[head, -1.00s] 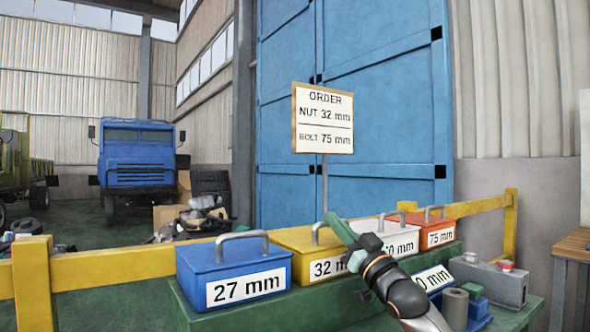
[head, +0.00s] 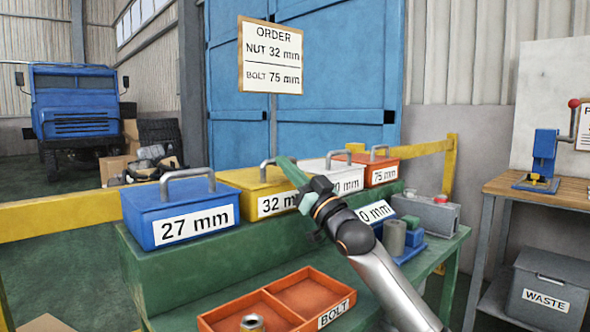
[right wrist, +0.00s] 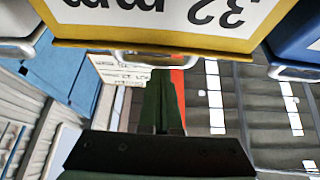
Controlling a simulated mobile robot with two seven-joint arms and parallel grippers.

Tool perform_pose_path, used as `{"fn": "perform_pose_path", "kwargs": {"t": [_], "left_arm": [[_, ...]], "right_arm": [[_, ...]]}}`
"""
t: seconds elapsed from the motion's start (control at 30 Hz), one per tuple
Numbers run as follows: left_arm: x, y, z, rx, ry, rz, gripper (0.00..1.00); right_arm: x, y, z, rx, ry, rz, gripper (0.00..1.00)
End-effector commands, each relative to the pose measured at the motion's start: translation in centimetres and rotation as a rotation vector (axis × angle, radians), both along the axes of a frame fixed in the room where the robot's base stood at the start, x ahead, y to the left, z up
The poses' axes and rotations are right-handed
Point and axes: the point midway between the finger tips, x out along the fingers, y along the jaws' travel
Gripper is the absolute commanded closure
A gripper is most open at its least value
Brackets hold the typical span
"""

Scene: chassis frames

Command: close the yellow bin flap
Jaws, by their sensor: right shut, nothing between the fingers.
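The yellow bin (head: 238,184) marked 32 mm stands in a row on the green bench, between a blue and a white bin. Its top flap looks flat and down, with a grey handle (head: 263,171) upright on it. My right gripper (head: 284,164), with green fingers, is shut and empty in front of the handle and hides part of the label. In the right wrist view, upside down, the yellow bin's front (right wrist: 190,48) and handle (right wrist: 155,60) show close to the fingers (right wrist: 160,105); I cannot tell whether they touch. My left gripper is out of view.
The blue 27 mm bin (head: 150,215), white bin (head: 325,167) and orange 75 mm bin (head: 383,172) flank the yellow one. An order sign (head: 270,55) stands behind. An orange divided tray (head: 275,312) is in front. A waste box (head: 548,275) sits at right.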

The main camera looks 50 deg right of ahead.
Motion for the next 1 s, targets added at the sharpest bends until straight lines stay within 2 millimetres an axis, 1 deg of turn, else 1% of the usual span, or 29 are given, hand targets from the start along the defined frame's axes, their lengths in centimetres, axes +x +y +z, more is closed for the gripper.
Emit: {"fn": "perform_pose_path", "kwargs": {"t": [0.03, 0.7, 0.83, 1.0], "left_arm": [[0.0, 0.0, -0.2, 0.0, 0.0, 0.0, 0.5], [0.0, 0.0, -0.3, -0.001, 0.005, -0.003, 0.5], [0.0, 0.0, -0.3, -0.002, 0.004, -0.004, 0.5], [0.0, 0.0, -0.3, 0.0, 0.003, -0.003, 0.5]], "right_arm": [[0.0, 0.1, -1.5, 0.008, 0.026, 0.001, 1.0], [-8.1, 1.0, -4.7, 0.001, 0.004, -0.001, 1.0], [-9.1, 1.2, -5.1, -0.002, 0.0, -0.001, 1.0], [-9.8, 1.3, -5.4, -0.003, -0.002, -0.002, 1.0]]}}
